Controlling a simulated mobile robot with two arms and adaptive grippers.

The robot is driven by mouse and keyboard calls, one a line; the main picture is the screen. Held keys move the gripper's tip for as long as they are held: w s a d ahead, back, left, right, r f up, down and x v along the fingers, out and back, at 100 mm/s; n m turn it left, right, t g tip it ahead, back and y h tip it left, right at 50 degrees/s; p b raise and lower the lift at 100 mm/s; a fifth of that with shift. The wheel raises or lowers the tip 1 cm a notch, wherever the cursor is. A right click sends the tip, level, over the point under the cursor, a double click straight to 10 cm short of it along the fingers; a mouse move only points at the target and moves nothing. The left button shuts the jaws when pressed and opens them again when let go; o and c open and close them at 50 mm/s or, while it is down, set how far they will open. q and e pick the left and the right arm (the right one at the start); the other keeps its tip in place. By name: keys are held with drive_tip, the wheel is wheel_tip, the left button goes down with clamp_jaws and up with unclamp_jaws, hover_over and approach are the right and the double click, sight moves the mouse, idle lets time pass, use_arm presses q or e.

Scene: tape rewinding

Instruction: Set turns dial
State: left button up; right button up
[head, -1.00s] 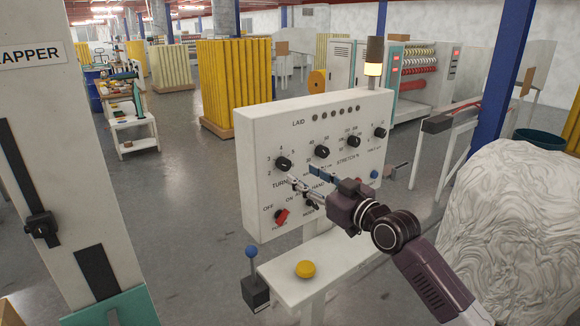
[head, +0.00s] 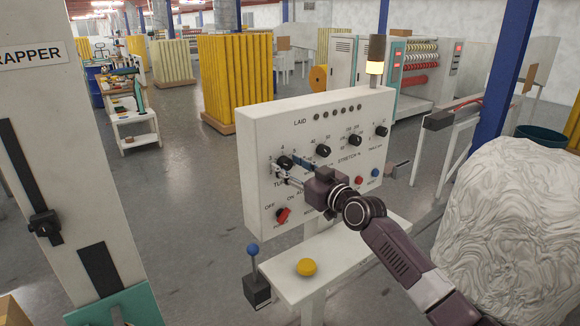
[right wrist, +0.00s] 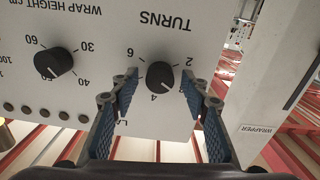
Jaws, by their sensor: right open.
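The turns dial (head: 285,162) is a round black knob at the left end of the dial row on the white control panel (head: 258,205). In the right wrist view, which shows the panel upside down, the turns dial (right wrist: 160,75) has a white mark that points close to the 4. My right gripper (head: 289,167) is at the dial in the head view. In the right wrist view my right gripper (right wrist: 158,84) is open, with one blue-padded finger on each side of the dial and gaps between. My left gripper is not in view.
The wrap height dial (right wrist: 53,63) is beside the turns dial. A red power switch (head: 283,215) sits below on the panel. A yellow button (head: 306,267) is on the shelf and a blue-knobbed lever (head: 253,251) stands beside it. A large white wrapped bundle (head: 510,225) is at right.

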clamp_jaws()
drive_tip(key=shift+m, duration=0.3)
drive_tip(key=shift+m+b, duration=0.5)
drive_tip(key=shift+m, duration=0.5)
drive_tip(key=m, duration=0.2)
drive_tip(key=shift+m, duration=0.4)
drive_tip(key=m, duration=0.3)
drive_tip(key=shift+m, duration=1.6)
drive_tip(key=shift+d+p, duration=0.1)
drive_tip(key=shift+p, duration=0.2)
